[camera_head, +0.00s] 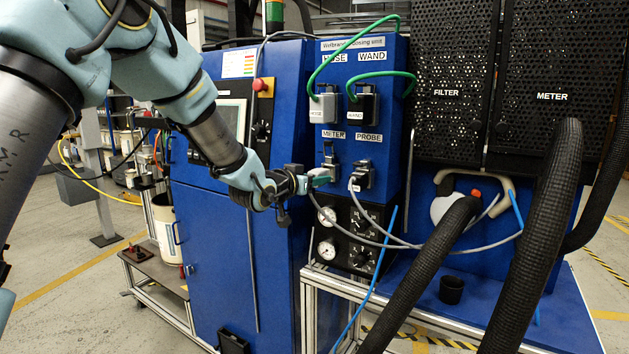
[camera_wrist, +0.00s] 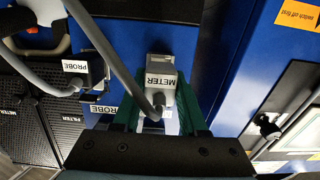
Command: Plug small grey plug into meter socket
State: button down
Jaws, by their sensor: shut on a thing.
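The small grey plug (camera_wrist: 161,77), labelled METER, sits between the green fingers of my gripper (camera_wrist: 155,106) in the wrist view. My gripper is shut on it, and a grey cable runs from the plug. In the head view my gripper (camera_head: 319,177) is at the front of the blue dosing unit, at the METER socket (camera_head: 329,152) under the METER label. My fingers cover most of the plug there. The plug's front end is hidden, so I cannot tell how deep it sits in the socket.
The PROBE plug (camera_head: 361,178) with its grey cable is close on the right. The HOSE plug (camera_head: 323,107) and WAND plug (camera_head: 362,106) with green cables are above. Gauges (camera_head: 327,216) and knobs lie below. Thick black hoses (camera_head: 540,230) stand at the right.

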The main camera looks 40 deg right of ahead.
jog(key=shift+r+b+x, duration=0.2)
jog(key=shift+b+x, duration=0.4)
jog(key=shift+x, duration=0.8)
dwell(1.7)
jog(key=shift+c, duration=1.8)
grip_release()
jog(key=b+v, duration=0.1)
jog(key=v, duration=0.8)
jog(key=shift+b, duration=0.3)
